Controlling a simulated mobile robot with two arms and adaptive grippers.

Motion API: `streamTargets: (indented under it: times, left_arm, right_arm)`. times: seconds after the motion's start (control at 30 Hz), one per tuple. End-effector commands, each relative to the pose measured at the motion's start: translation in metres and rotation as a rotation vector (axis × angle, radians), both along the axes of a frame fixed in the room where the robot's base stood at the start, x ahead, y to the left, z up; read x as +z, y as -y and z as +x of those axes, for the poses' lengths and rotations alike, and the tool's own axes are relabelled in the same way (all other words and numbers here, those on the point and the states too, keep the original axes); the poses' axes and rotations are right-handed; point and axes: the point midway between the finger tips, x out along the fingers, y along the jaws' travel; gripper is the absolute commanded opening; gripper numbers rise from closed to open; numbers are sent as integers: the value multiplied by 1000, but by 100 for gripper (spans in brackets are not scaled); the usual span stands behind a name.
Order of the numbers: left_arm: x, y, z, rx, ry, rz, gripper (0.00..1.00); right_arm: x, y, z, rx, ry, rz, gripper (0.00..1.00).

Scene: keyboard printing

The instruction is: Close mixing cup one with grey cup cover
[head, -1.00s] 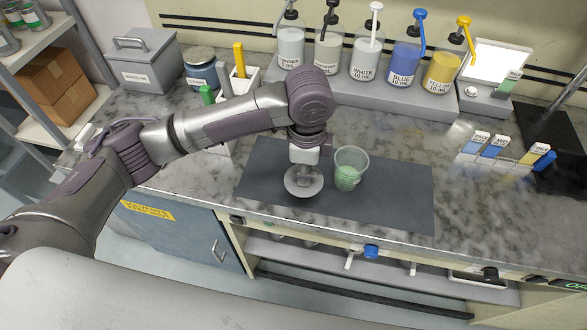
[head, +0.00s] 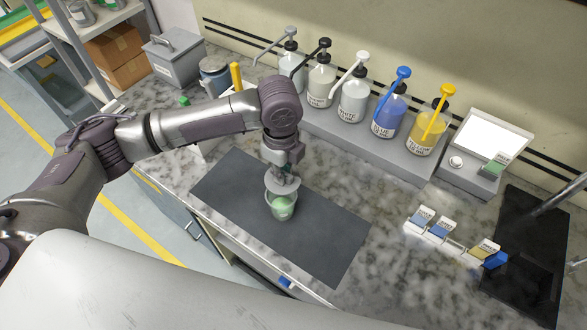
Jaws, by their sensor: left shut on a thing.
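The mixing cup (head: 281,209) is clear, holds pale green contents and stands upright on the dark grey mat (head: 315,241). The round grey cup cover (head: 271,187) is at the cup's top, just below my left gripper (head: 284,175). My left gripper is shut on the cover and points down at the cup. The cover looks slightly tilted over the rim; I cannot tell whether it is seated. My right gripper is not in view.
Pump bottles stand on a grey riser at the back, with a blue one (head: 388,111) and a yellow one (head: 428,121). A scale (head: 478,160) stands at the right. Labelled cards (head: 440,230) stand in a holder. The mat's right part is clear.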

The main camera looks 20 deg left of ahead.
Motion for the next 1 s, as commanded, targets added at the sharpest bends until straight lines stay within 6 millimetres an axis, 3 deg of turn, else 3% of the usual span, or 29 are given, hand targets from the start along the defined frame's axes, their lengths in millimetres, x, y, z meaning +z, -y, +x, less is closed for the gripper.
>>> streamTargets:
  times: [0.43,0.67,1.0]
  left_arm:
    - [1,-2,0,-9,0,0,0]
    - [4,-2,0,-9,0,-1,0]
    - [-34,-2,0,-9,0,0,0]
  right_arm:
    - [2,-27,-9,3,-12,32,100]
    - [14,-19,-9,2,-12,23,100]
    - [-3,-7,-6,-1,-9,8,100]
